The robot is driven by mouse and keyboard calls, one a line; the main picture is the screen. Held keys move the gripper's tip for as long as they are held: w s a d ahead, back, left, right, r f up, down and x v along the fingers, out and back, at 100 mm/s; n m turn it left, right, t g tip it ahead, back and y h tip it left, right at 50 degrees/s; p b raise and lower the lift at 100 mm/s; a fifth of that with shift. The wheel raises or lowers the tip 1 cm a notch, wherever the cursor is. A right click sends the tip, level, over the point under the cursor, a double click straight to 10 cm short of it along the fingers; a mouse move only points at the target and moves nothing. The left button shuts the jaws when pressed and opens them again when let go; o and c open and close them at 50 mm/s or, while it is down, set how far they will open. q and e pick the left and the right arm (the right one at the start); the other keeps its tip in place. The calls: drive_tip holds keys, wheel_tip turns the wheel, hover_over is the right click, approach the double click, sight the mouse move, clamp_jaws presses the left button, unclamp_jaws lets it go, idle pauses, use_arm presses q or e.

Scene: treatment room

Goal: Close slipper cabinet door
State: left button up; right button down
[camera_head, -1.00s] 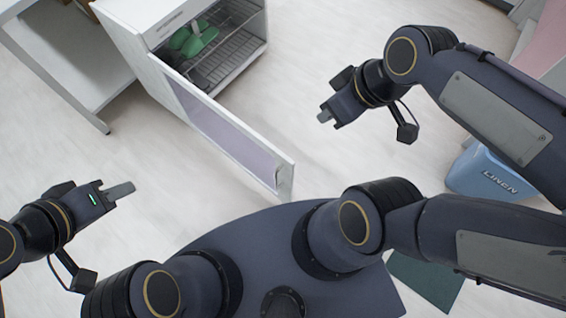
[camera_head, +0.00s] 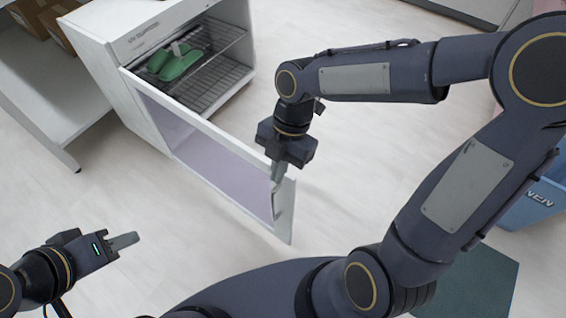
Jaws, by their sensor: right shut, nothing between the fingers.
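The white slipper cabinet (camera_head: 112,84) stands at the upper left with its front open. Its door (camera_head: 205,158), with a pale purple panel in a white frame, swings out toward me, its free edge near the middle of the view. Green slippers (camera_head: 180,64) lie on a wire shelf inside. My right gripper (camera_head: 275,186) is shut and empty, pointing down at the free end of the door, on or right beside its inner side; I cannot tell if it touches. My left gripper (camera_head: 126,240) is at the lower left, away from the door; its fingers look closed together.
A white table (camera_head: 40,95) stands left of the cabinet, with cardboard boxes (camera_head: 38,18) behind. A blue linen bin (camera_head: 530,203) is at the right edge. A dark green mat (camera_head: 475,285) lies at the lower right. The floor between is clear.

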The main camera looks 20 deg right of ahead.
drive_tip(key=b, duration=0.2)
hover_over(274, 189)
drive_tip(key=s, duration=0.3)
wheel_tip(274, 189, down, 6)
drive_tip(key=shift+w+d+r, duration=0.3)
drive_tip(key=shift+w+d, duration=0.3)
drive_tip(key=shift+d, duration=0.05)
drive_tip(key=shift+w+d+r, duration=0.3)
drive_tip(key=shift+w+d, duration=0.3)
drive_tip(key=shift+d, duration=0.05)
